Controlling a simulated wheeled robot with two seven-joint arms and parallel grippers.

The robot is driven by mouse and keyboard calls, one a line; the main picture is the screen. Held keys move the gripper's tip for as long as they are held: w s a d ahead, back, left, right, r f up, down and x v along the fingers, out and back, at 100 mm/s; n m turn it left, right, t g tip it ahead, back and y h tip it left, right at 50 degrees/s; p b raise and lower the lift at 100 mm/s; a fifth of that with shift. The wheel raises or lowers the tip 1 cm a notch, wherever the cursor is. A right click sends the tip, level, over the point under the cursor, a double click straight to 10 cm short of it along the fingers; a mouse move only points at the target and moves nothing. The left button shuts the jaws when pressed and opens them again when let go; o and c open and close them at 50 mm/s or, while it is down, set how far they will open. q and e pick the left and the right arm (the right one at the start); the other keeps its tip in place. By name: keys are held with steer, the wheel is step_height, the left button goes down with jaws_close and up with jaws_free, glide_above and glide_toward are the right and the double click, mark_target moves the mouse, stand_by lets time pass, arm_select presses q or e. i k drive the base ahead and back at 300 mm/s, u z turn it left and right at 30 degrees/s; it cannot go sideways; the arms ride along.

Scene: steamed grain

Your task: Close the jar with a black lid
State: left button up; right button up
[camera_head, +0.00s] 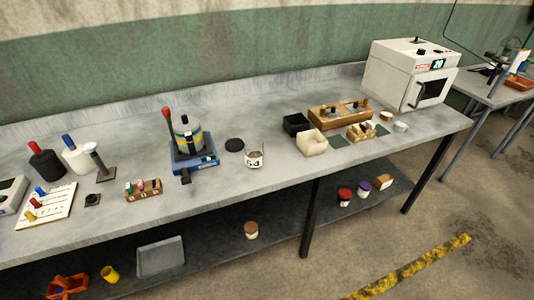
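A black round lid (234,145) lies flat on the grey bench top, near its middle. Just to the right of it and slightly nearer stands a small clear jar (254,158) with a white label with dark marks on it. The jar is upright and its top looks open, with no lid on it. The lid and jar are apart, with a narrow gap between them. Neither of my grippers shows in the head view.
A blue device (196,161) with a red-knobbed lever stands left of the lid. Black (296,124) and cream (312,143) boxes and a wooden rack (340,116) stand to the right. A white oven (410,75) is farther right. Bench space in front of the jar is clear.

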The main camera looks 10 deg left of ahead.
mark_target(254, 148)
steer(key=z, duration=0.3)
steer(key=k, duration=0.35)
steer(key=z, duration=0.8)
steer(key=i, duration=1.95)
steer(key=u, duration=1.25)
steer(key=i, duration=0.75)
steer(key=u, duration=0.75)
